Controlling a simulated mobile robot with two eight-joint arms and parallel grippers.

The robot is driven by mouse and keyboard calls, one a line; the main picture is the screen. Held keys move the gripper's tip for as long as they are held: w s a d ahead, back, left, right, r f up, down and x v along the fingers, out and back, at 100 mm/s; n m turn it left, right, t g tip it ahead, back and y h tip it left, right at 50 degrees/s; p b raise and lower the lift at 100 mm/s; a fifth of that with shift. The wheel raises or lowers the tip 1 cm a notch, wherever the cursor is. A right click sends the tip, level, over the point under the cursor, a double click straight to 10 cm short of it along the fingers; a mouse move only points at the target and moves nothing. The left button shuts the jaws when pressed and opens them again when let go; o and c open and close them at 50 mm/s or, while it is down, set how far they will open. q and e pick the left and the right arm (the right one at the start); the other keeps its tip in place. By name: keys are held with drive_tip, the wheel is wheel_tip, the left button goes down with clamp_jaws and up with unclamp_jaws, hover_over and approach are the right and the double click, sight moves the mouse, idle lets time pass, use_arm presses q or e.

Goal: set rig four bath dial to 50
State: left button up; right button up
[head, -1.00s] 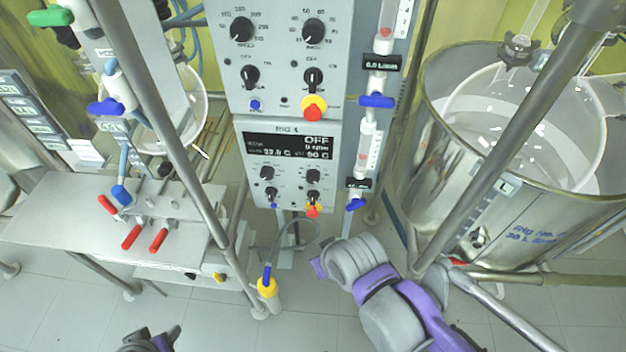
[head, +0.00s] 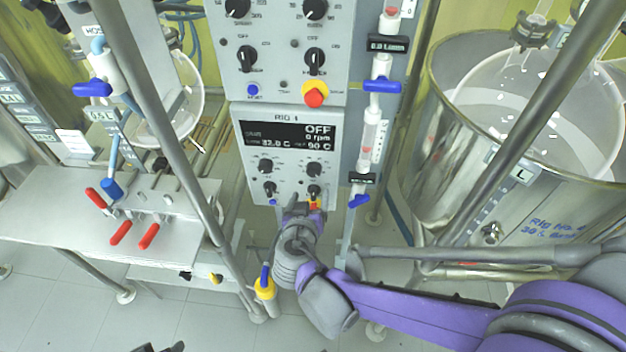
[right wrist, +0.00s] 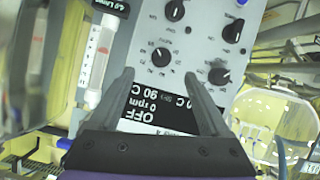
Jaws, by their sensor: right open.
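The Rig 4 panel (head: 286,150) is grey with a black display (head: 288,136) reading OFF, 0 rpm, about 32.0 C and set 90 C. Below the display are black dials. The upper right dial (head: 314,168), probably the bath dial, shows in the right wrist view (right wrist: 161,56), which sees the panel upside down. The upper left dial (head: 265,166) also shows there (right wrist: 219,72). My right gripper (head: 305,204) is open and empty before the lower panel. In the wrist view its fingertips (right wrist: 158,75) point towards the upper right dial. A dark sliver of my left gripper (head: 158,348) shows at the bottom edge.
Another control panel (head: 283,86) with an emergency stop button (head: 313,98) stands directly above. Blue-handled flow valves (head: 382,86) line the right side. A large steel vessel (head: 440,185) stands at right. A slanting metal post (head: 170,130) and a bench (head: 60,215) are at left.

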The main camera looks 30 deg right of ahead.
sight(314, 174)
drive_tip(key=x, duration=0.7)
drive_tip(key=b+x, duration=0.1)
drive_tip(key=x, duration=0.3)
drive_tip(key=shift+w+a+r, duration=0.15)
drive_tip(key=shift+w+r, duration=0.1)
drive_tip(key=shift+w, duration=0.05)
drive_tip(key=shift+c, duration=0.2)
clamp_jaws()
